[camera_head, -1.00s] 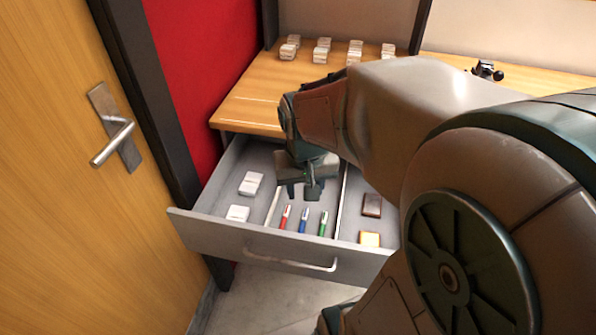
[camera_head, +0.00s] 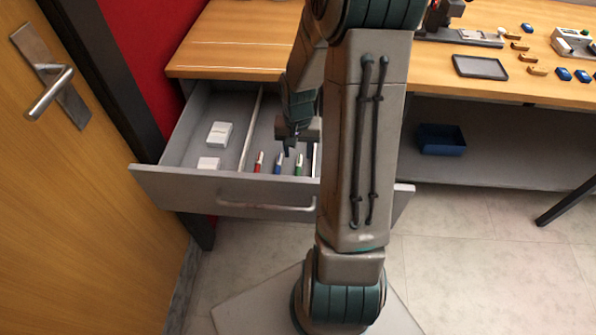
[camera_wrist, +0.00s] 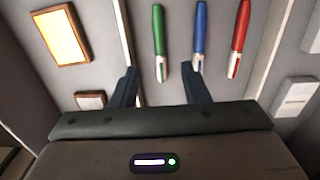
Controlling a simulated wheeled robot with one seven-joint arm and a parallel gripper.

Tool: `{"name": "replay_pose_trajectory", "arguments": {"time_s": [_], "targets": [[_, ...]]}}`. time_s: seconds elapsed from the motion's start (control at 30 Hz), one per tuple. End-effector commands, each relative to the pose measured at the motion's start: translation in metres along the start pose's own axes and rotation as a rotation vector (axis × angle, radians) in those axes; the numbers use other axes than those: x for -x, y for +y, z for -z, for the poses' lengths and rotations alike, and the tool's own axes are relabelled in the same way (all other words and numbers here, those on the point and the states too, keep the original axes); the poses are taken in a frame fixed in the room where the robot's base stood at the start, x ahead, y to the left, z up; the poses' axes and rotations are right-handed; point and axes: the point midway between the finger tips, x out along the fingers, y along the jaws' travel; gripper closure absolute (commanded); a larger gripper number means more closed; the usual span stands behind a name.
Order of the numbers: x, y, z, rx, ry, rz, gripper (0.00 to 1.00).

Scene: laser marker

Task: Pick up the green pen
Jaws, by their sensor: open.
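The green pen (camera_head: 299,165) stands out in the open drawer (camera_head: 238,189), at the right of a row with a blue pen (camera_head: 278,163) and a red pen (camera_head: 258,162). In the wrist view the green pen (camera_wrist: 159,42) lies beyond and between my gripper's fingers (camera_wrist: 160,85), with the blue pen (camera_wrist: 200,38) just right of it and the red pen (camera_wrist: 239,38) further right. My gripper (camera_head: 289,148) is open and empty, over the middle compartment, apart from the pens. My arm hides the drawer's right side in the head view.
White boxes (camera_head: 219,135) lie in the left compartment, behind a thin divider (camera_head: 250,130). In the wrist view an orange-framed block (camera_wrist: 61,36) lies left of another divider. The wooden desk (camera_head: 235,40) is above the drawer. A blue bin (camera_head: 441,140) sits on the shelf at right.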

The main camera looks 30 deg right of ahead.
Motion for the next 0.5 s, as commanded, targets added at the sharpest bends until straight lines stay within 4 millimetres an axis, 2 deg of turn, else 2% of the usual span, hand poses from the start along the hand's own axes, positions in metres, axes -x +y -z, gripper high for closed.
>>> {"name": "replay_pose_trajectory", "arguments": {"time_s": [0.03,0.1,0.33,0.5], "targets": [[-0.01,0.0,-0.001,0.001,-0.003,-0.001,0.58],[-0.017,0.0,-0.001,0.0,-0.002,0.0,0.58],[-0.034,0.0,-0.002,0.0,-0.002,0.0,0.58],[-0.061,0.001,-0.006,0.002,-0.003,0.0,0.58]]}}
